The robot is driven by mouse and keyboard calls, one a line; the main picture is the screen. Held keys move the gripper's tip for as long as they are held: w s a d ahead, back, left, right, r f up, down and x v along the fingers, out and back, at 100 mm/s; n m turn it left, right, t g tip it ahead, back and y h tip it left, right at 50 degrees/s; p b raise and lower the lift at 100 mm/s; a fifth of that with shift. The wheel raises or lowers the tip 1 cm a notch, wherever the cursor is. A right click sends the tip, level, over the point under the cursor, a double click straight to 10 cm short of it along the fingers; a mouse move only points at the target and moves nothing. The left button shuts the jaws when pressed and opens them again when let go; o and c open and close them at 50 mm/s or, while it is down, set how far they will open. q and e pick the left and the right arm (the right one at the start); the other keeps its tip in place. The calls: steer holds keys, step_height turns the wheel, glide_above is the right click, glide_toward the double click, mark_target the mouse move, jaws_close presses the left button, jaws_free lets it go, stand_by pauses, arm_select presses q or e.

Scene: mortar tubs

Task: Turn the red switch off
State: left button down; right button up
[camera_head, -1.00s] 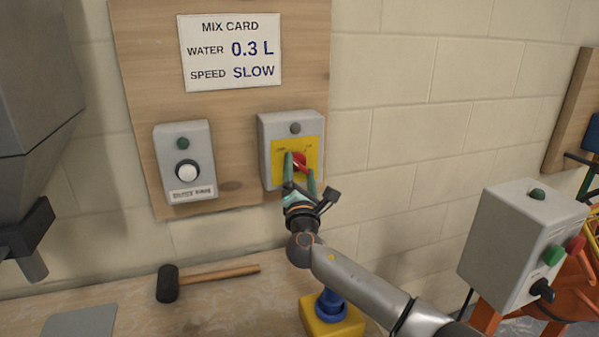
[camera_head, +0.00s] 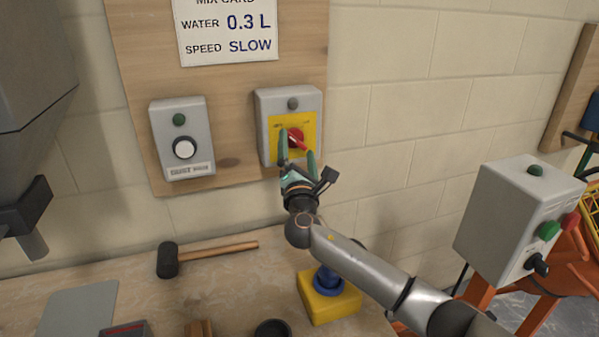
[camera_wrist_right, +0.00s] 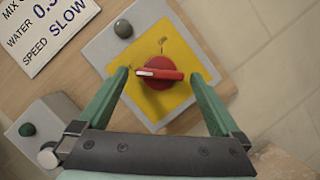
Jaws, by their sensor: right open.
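The red switch (camera_head: 297,137) is a rotary knob on a yellow plate (camera_head: 312,125), on a grey box fixed to a wooden board. In the right wrist view the red switch (camera_wrist_right: 160,73) has a white pointer line facing left in the picture. An "ON" label shows above it on the yellow plate (camera_wrist_right: 178,48). My right gripper (camera_head: 297,148) is in front of the box with its green fingers open. In the wrist view the right gripper's fingers (camera_wrist_right: 160,82) stand on either side of the knob, with gaps. My left gripper is not in view.
A grey box with a white button (camera_head: 184,149) is to the left on the wooden board (camera_head: 230,120). A mallet (camera_head: 210,252), a yellow block with a blue top (camera_head: 330,298) and other items lie on the bench below. A grey control box (camera_head: 515,220) stands at right.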

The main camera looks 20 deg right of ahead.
steer(key=b+v, duration=0.1)
steer(key=v, duration=1)
steer(key=shift+s, duration=0.2)
